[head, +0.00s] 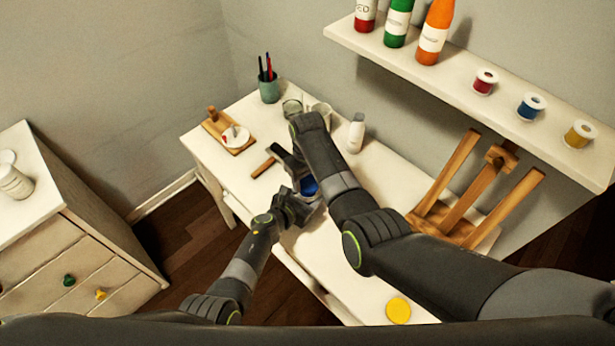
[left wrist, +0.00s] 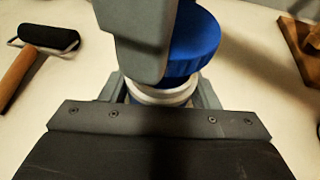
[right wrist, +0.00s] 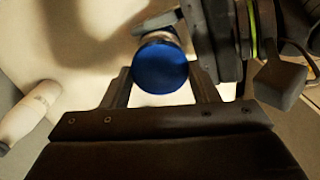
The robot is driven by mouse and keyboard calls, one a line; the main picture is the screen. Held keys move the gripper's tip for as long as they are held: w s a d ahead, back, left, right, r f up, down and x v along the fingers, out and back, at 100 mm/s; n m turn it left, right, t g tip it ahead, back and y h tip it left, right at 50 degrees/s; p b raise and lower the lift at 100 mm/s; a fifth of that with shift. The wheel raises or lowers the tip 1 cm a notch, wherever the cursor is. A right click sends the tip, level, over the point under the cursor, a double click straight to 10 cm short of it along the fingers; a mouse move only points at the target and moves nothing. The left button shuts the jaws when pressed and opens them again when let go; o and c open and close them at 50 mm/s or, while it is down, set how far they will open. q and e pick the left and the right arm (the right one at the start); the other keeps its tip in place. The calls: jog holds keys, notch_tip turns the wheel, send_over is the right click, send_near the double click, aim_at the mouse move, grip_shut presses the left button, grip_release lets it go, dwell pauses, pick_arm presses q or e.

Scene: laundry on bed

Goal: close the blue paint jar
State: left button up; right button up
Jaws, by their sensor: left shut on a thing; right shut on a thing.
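The blue paint jar's blue lid (head: 309,186) shows between my grippers over the white desk. In the left wrist view the lid (left wrist: 196,45) is over the jar's pale neck (left wrist: 162,92), looking slightly off to the right; I cannot tell if it is fully seated. My left gripper (head: 300,200) is shut around the jar below the lid. My right gripper (right wrist: 160,82) is shut on the lid, which shows round between its fingers in the right wrist view. One of its grey fingers hides part of the lid in the left wrist view.
A roller with a wooden handle (head: 264,168) lies left of the jar. A wooden board (head: 228,132), a pen cup (head: 269,91), glass (head: 291,108) and white bottle (head: 356,133) stand behind. An easel (head: 470,195) is right; a yellow disc (head: 398,310) lies near the front.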

aim_at(308, 182)
jog(key=shift+f, duration=0.1)
jog(key=shift+f, duration=0.8)
jog(key=shift+f, duration=0.55)
jog(key=m, duration=2)
jog(key=shift+m, duration=0.3)
jog(key=m, duration=0.6)
jog(key=shift+m, duration=0.4)
